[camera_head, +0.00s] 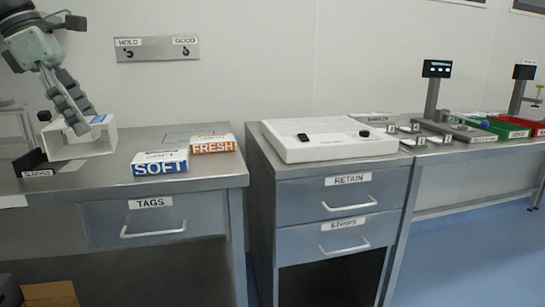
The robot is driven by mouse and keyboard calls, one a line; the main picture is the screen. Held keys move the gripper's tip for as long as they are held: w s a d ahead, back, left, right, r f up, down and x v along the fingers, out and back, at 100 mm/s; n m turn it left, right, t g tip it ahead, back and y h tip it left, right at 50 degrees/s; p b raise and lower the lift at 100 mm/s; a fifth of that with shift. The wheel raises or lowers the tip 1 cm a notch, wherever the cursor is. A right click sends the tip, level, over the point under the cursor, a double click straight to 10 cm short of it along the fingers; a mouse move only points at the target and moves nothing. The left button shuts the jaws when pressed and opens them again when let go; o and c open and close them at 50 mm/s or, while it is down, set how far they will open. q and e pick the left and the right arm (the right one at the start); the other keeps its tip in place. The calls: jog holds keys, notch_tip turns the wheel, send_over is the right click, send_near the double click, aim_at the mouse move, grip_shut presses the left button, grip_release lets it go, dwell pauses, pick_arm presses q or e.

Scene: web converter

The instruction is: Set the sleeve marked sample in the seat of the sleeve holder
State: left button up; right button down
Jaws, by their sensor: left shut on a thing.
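My left gripper (82,121) comes in from the upper left and is shut on the top edge of a white square sleeve (100,145). The sleeve is an open-ended tube, slightly tilted, over the left end of the left bench. A small blue mark shows on its top; whether it reads sample cannot be told. No sleeve holder can be identified for sure. My right gripper is not in view.
A blue SOFT box (160,163) and an orange FRESH box (212,144) stand right of the sleeve on the left bench (215,172). A white flat device (328,138) covers the middle cabinet. Metal fixtures (415,130), a red tray (497,127) and a green tray are farther right.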

aim_at(104, 146)
pick_arm(q)
jog(key=f+m, duration=0.1)
jog(key=f, duration=0.1)
jog(key=d+f+m+g, duration=0.1)
jog(key=f, duration=0.1)
jog(key=d+f+m, duration=0.1)
jog(key=f, duration=0.1)
jog(key=shift+w+d+f+b, duration=0.2)
jog(key=shift+w+d+b, duration=0.05)
jog(key=shift+w+b, duration=0.1)
jog(key=s+d+f+m+g+y+b, duration=0.1)
jog(key=s+d+f+m, duration=0.2)
jog(key=f+m, duration=0.3)
jog(key=s+d+f+m+g+y, duration=0.1)
jog(key=s+d+f+m, duration=0.3)
jog(key=f, duration=0.9)
jog(key=s+d+f+m+g+y+b, duration=0.1)
jog(key=s+d+f+m+g+y, duration=0.1)
jog(key=f+m, duration=0.8)
jog(key=s+d+g, duration=0.1)
jog(key=s+d, duration=0.1)
jog(key=d, duration=0.1)
jog(key=shift+d+f+b, duration=0.3)
jog(key=shift+f+b, duration=0.05)
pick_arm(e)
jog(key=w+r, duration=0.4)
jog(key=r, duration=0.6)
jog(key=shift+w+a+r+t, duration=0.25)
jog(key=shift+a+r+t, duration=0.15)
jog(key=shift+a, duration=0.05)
